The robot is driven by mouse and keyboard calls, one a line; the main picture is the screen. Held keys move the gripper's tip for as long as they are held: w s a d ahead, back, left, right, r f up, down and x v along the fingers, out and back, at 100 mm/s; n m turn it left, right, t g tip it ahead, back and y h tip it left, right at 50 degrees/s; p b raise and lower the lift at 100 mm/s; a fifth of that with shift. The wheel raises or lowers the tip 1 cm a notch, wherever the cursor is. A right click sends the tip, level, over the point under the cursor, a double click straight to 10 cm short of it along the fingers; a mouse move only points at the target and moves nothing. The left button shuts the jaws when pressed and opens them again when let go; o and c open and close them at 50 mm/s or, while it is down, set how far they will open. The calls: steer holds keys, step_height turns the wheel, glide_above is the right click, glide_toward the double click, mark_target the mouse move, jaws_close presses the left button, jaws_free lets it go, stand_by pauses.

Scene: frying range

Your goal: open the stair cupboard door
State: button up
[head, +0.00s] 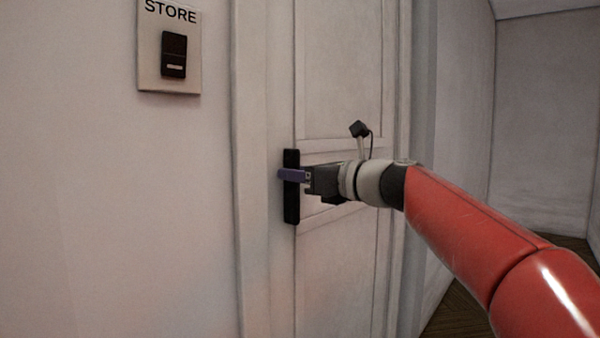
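The cupboard door (338,75) is a pale panelled door standing in its frame, and it looks shut. A dark upright handle plate (291,212) is fixed near the door's left edge. My gripper (292,175) is at the middle of this plate, with a purple finger lying across it. The second finger and any lever or knob are hidden from this side, so I cannot tell whether the fingers are closed on the handle.
A plate marked STORE (150,72) with a dark switch (174,54) is on the wall left of the door. The door frame (252,120) stands beside the handle. Bare walls and a wooden floor (455,312) show to the right, past my red arm.

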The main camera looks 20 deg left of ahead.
jaws_close()
